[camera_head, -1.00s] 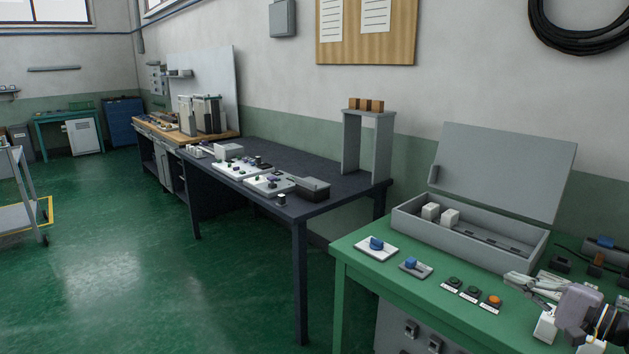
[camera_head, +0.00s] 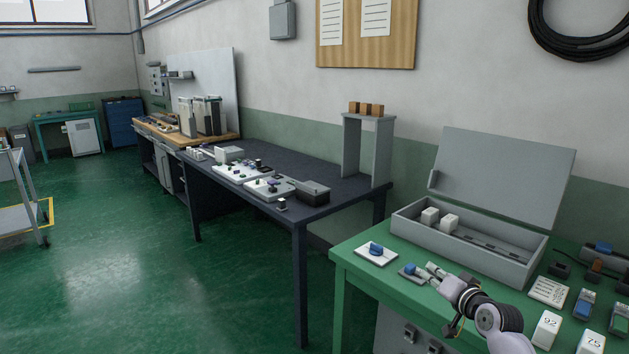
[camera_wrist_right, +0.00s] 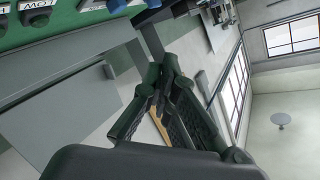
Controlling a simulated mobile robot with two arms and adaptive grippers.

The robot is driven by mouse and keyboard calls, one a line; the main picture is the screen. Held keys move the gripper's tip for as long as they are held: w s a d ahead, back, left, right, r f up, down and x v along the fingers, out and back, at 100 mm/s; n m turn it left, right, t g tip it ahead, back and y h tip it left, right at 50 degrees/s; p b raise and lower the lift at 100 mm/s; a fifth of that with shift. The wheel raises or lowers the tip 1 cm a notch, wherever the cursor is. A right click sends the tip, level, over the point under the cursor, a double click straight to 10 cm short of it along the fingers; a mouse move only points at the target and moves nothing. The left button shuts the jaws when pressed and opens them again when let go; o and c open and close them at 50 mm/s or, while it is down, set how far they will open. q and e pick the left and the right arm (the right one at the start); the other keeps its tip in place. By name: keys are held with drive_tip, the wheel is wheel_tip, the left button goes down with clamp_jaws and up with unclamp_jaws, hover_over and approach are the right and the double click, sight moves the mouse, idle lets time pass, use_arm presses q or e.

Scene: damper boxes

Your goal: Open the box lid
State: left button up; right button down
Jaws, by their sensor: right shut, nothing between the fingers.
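A grey box (camera_head: 440,248) stands on the green table at the right of the head view. Its grey lid (camera_head: 503,178) stands raised along the back edge, leaning near the wall, and the inside is exposed. Two white blocks (camera_head: 438,217) sit in its left part. My right gripper (camera_head: 432,268) is shut and empty, in front of the box. Its tips are close beside a blue-knobbed switch (camera_head: 410,268); I cannot tell whether they touch. In the right wrist view the shut fingers (camera_wrist_right: 158,78) show near the table edge. My left gripper is not in view.
Another blue-knobbed switch (camera_head: 376,252) sits on a white plate at the table's left. Numbered white blocks (camera_head: 547,328), a printed plate (camera_head: 548,291) and blue-topped devices (camera_head: 584,303) stand at the right. A dark table (camera_head: 340,203) with parts stands to the left.

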drive_tip(key=d+r+n+t+h, duration=0.4)
drive_tip(key=d+r+n, duration=0.2)
drive_tip(key=n, duration=0.1)
drive_tip(key=s+a+f+n+g, duration=0.1)
drive_tip(key=s+f+g, duration=0.2)
drive_tip(key=f, duration=1.1)
drive_tip(key=s+a+f+g, duration=0.15)
drive_tip(key=s+f, duration=0.25)
drive_tip(key=f, duration=0.9)
drive_tip(key=s+a+f+g, duration=0.1)
drive_tip(key=s+f+g, duration=0.1)
drive_tip(key=s+f, duration=0.65)
drive_tip(key=s+a+f+g, duration=0.1)
drive_tip(key=s+f+g, duration=0.35)
drive_tip(key=f, duration=0.75)
drive_tip(key=s+a+f+g, duration=0.1)
drive_tip(key=s+a+f, duration=0.1)
drive_tip(key=s+f, duration=0.75)
drive_tip(key=s+a+f+g, duration=0.2)
drive_tip(key=s+f, duration=0.2)
drive_tip(key=s, duration=1)
drive_tip(key=s+a+f+g, duration=0.1)
drive_tip(key=s+f+g, duration=0.1)
drive_tip(key=s, duration=1)
drive_tip(key=s+a+f+g, duration=0.2)
drive_tip(key=s+f, duration=0.2)
drive_tip(key=s, duration=0.8)
drive_tip(key=shift+f+y, duration=0.15)
drive_tip(key=shift+y, duration=0.15)
